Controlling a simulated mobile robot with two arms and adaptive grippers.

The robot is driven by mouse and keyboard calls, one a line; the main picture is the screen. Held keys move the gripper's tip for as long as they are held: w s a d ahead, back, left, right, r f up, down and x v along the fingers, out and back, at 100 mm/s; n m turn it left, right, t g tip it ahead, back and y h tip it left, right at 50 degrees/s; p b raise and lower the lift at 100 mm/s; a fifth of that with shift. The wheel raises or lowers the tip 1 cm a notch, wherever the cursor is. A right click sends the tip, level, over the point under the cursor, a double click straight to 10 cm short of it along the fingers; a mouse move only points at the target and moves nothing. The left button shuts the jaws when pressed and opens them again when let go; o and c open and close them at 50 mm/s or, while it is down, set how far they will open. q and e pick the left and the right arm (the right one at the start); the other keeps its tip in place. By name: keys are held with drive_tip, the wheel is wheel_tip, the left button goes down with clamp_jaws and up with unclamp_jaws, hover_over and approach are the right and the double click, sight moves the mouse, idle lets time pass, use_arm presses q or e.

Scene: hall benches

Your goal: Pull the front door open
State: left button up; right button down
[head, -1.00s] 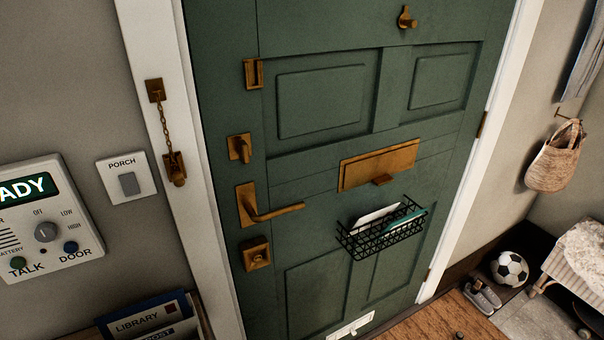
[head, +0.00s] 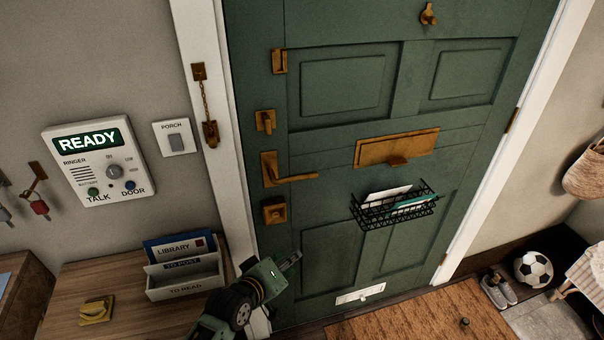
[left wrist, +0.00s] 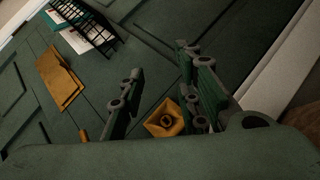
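The green front door (head: 345,75) appears shut in its white frame. Its brass lever handle (head: 290,178) points right and looks level. A brass lock (head: 274,210) sits below the lever and a turn-knob latch (head: 265,121) above it. A brass chain (head: 206,98) hangs on the frame at the left. My left gripper (head: 291,260) is low in front of the door, below and right of the lock. In the left wrist view its fingers (left wrist: 160,80) are apart and empty, with the brass lock (left wrist: 165,120) visible between them. My right gripper is not in view.
A wooden table (head: 120,305) with a letter rack (head: 185,277) stands left of the door. A wire basket (head: 395,208) and brass letter plate (head: 397,149) project from the door. A doormat (head: 425,325), shoes (head: 498,289) and a football (head: 533,269) lie on the floor.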

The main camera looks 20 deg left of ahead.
sight(300, 179)
use_arm(q)
drive_tip(key=w+a+r+n+t+p, duration=0.1)
drive_tip(key=w+r+n+t, duration=0.15)
drive_tip(key=r, duration=0.65)
drive_tip(key=w+a+r+n+t, duration=0.1)
drive_tip(key=w+r+n+t, duration=0.2)
drive_tip(key=r, duration=0.6)
drive_tip(key=shift+g, duration=0.35)
drive_tip(key=w, duration=0.3)
drive_tip(key=w+d+p, duration=0.1)
drive_tip(key=w, duration=0.4)
drive_tip(key=shift+w+d+f, duration=0.2)
drive_tip(key=shift+w+d, duration=0.1)
